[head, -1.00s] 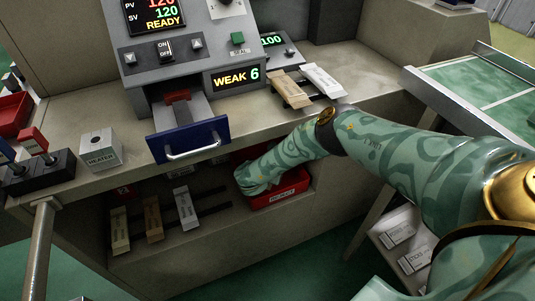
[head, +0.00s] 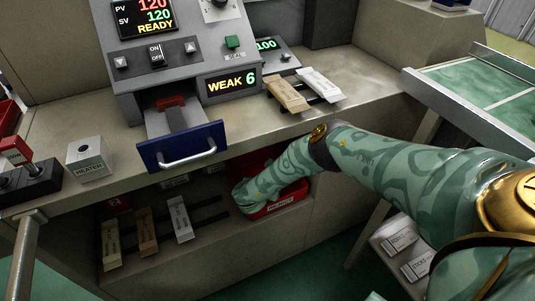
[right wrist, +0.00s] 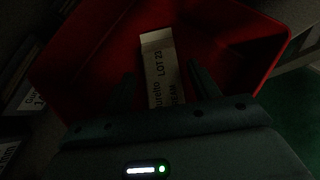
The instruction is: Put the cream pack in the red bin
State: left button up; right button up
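The cream pack (right wrist: 163,68), a pale slim pack with "LOT 23" and "CREAM" lettering, shows in the right wrist view inside the red bin's outline. The red bin (head: 296,192) sits in the opening under the counter, and its wall fills much of the right wrist view (right wrist: 240,48). My right gripper (right wrist: 164,82) is over the bin with its fingers on either side of the pack, dark gaps showing between them and the pack. Its fingertips are hidden in the head view. Whether the pack rests on the bin floor is too dark to tell. My left gripper is not in view.
A blue drawer (head: 182,148) with a handle juts out left of the bin. Several packs stand on the lower shelf, including a white one (head: 180,219). Brown (head: 287,95) and white (head: 320,86) packs lie on the counter. A heater box (head: 88,157) stands at left.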

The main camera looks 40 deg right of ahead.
jog(key=shift+s+f, duration=0.1)
jog(key=r+p, duration=0.1)
jog(key=a+r+p, duration=0.1)
jog(key=r, duration=0.1)
jog(key=s+a+r+p, duration=0.1)
jog(key=shift+a+r+p, duration=0.2)
jog(key=shift+r+p, duration=0.1)
jog(key=shift+r, duration=0.05)
pick_arm(q)
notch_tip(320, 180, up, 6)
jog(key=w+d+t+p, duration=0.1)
jog(key=p, duration=0.3)
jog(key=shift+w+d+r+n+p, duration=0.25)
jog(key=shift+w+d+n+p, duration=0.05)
pick_arm(e)
jog(key=v, duration=0.7)
jog(key=shift+s+a, duration=0.35)
jog(key=shift+s, duration=0.1)
